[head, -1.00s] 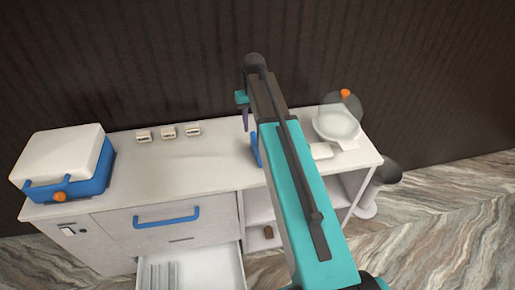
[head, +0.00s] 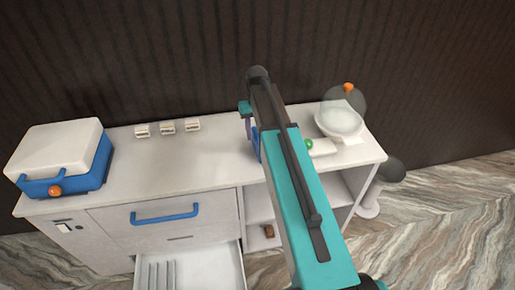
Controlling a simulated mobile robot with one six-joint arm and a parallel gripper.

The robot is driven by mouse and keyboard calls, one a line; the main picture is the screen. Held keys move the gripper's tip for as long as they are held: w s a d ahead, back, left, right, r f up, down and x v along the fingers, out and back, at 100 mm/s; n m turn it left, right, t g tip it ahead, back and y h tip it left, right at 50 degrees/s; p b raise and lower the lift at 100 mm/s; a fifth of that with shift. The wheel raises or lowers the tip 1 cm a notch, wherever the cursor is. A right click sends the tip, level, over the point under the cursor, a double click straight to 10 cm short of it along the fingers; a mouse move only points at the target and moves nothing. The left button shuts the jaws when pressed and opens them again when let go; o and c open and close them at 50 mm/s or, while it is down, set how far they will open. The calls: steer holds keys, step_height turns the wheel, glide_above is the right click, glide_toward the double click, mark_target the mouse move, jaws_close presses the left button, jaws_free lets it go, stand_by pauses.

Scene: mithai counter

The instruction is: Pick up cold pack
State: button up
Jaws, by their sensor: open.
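A small upright blue item (head: 255,149) stands on the counter, mostly hidden behind my arm; it may be the cold pack, but I cannot tell. My gripper (head: 248,114) is open, above and very close to this blue item. One teal finger with a darker tip shows left of the arm; the other finger is hidden. I cannot see whether the finger touches the blue item.
On the white counter (head: 185,180) are a blue cooler box (head: 75,180) with a white lid, three small labelled blocks (head: 167,127), a white item with a green spot (head: 322,147), and a bowl (head: 338,121). The lower drawer (head: 205,268) is open.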

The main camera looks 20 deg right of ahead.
steer(key=shift+f, duration=0.5)
steer(key=shift+f, duration=0.15)
steer(key=shift+s+d+f+b, duration=0.1)
steer(key=shift+f+b, duration=0.8)
steer(key=shift+f, duration=0.35)
steer(key=shift+s+d+f+b, duration=0.1)
steer(key=shift+f+b, duration=0.75)
steer(key=shift+f, duration=0.35)
steer(key=shift+c, duration=0.4)
jaws_close()
